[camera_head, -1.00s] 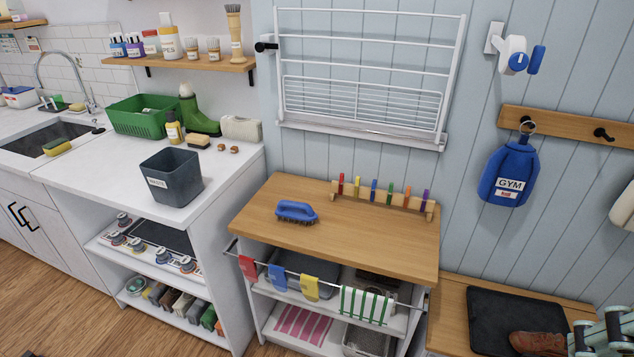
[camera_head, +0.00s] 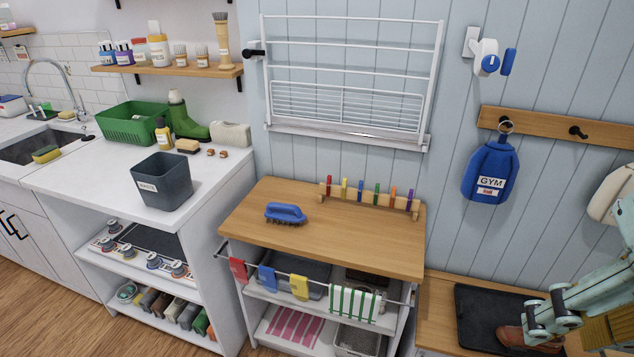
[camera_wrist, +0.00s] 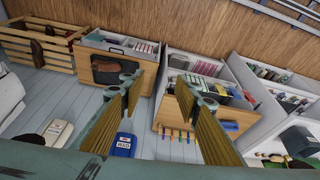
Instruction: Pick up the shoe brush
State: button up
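The shoe brush is a blue-handled brush (camera_head: 285,213) with dark bristles, lying bristles down on the left part of the wooden tabletop (camera_head: 330,240). In the wrist view, which is turned upside down, a small blue shape that looks like the brush (camera_wrist: 230,126) shows right of the fingers. My gripper (camera_wrist: 160,115) is open, with two yellowish fingers wide apart and nothing between them. In the head view, part of my gripper (camera_head: 555,318) is at the lower right, above the tray and bench, well to the right of the brush.
A rack of coloured pegs (camera_head: 370,195) stands along the tabletop's back edge, behind and right of the brush. A towel rail (camera_head: 315,275) runs along the front. A drying rack (camera_head: 350,80) and blue gym bag (camera_head: 490,170) hang on the wall. The tabletop's middle is clear.

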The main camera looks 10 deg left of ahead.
jog(key=w+a+r+n+g+p, duration=0.1)
jog(key=w+a+r+n+p, duration=0.15)
jog(key=w+a, duration=0.65)
jog(key=w+a+r+n+p, duration=0.2)
jog(key=w+a+n+p, duration=0.15)
jog(key=w, duration=1.15)
jog(key=w+a+r+n+g+p, duration=0.15)
jog(key=w+a+n+p, duration=0.35)
jog(key=w, duration=0.8)
jog(key=w+a+f+n+p, duration=0.1)
jog(key=w+a+f+p, duration=0.1)
jog(key=w+a+f, duration=0.35)
jog(key=w+a+f+n+p, duration=0.25)
jog(key=w+a, duration=0.35)
jog(key=a, duration=0.4)
jog(key=w+a+f+n+g+p, duration=0.1)
jog(key=w+a+f+n+p, duration=0.2)
jog(key=a+f, duration=1.3)
jog(key=shift+w+a+p, duration=0.15)
jog(key=shift+w+p, duration=0.25)
jog(key=shift+w, duration=0.3)
jog(key=shift+f+n+g, duration=0.15)
jog(key=shift+n+g, duration=0.1)
jog(key=shift+f, duration=4.25)
